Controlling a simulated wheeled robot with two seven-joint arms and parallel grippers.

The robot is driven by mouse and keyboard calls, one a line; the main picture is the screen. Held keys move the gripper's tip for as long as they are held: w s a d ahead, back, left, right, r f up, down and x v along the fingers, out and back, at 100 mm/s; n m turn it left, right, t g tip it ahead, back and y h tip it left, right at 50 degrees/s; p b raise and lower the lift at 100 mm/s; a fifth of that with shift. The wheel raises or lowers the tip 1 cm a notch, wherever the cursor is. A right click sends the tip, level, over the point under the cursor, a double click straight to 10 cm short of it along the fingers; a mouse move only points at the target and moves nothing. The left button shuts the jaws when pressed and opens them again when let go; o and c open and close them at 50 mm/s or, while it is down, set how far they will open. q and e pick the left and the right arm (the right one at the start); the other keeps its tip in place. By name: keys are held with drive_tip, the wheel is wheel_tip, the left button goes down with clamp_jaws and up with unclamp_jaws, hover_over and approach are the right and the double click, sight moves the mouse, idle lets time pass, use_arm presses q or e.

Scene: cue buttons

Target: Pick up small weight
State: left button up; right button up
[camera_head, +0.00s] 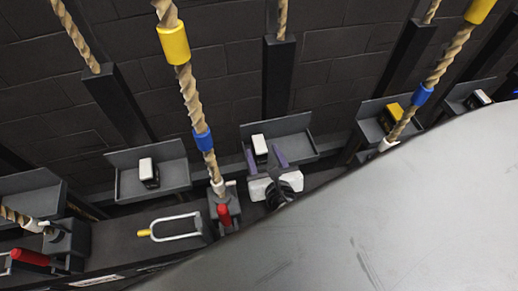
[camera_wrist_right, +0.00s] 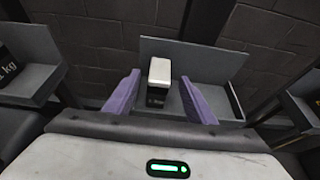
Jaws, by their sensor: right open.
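A small black weight with a white top (camera_head: 260,146) stands on a grey shelf tray (camera_head: 298,149) near the middle of the head view. My right gripper (camera_head: 265,157) has two purple fingers pointing at this tray. In the right wrist view the gripper (camera_wrist_right: 160,92) is open and empty, and the weight (camera_wrist_right: 159,72) stands beyond it, lined up between the fingers. A gap between fingers and weight cannot be judged exactly. Similar weights stand on other trays: a white-topped one (camera_head: 148,172) to the left and a yellow-topped one (camera_head: 391,115) to the right. My left gripper is not visible.
Twisted ropes with yellow (camera_head: 173,43) and blue sleeves hang in front of the trays. A red-handled clamp (camera_head: 224,214) and a U-shaped metal handle (camera_head: 175,228) sit left of my right gripper. Dark posts (camera_head: 278,77) and a brick wall stand behind.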

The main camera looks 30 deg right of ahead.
sight(261, 148)
drive_tip(key=x, duration=0.5)
clamp_jaws()
drive_tip(key=shift+w+r, duration=0.1)
drive_tip(key=shift+r, duration=0.15)
